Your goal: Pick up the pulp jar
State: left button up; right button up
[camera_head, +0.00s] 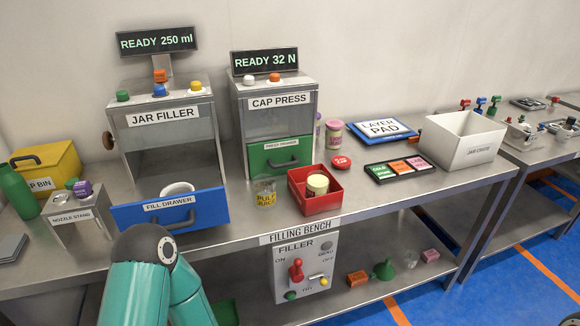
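The pulp jar (265,193) is a small clear jar with a yellow label reading PULP. It stands upright on the metal filling bench (365,213), just left of the red box and right of the blue fill drawer. It looks open at the top; I cannot tell whether anything is inside. One of my teal arms rises at the bottom left, its dark joint in front of the bench edge. Neither of my grippers shows in this view.
The blue fill drawer (150,214) is pulled out below the jar filler (170,119). A red box (318,203) holding a pale-lidded jar is close by the pulp jar. The cap press (278,101) is behind. A white crate (453,150) stands at right.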

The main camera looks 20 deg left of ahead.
aim_at(265, 192)
jog(key=z, duration=0.9)
jog(key=i, duration=1.3)
jog(key=u, duration=2.4)
jog(key=k, duration=0.1)
jog(key=u, duration=0.6)
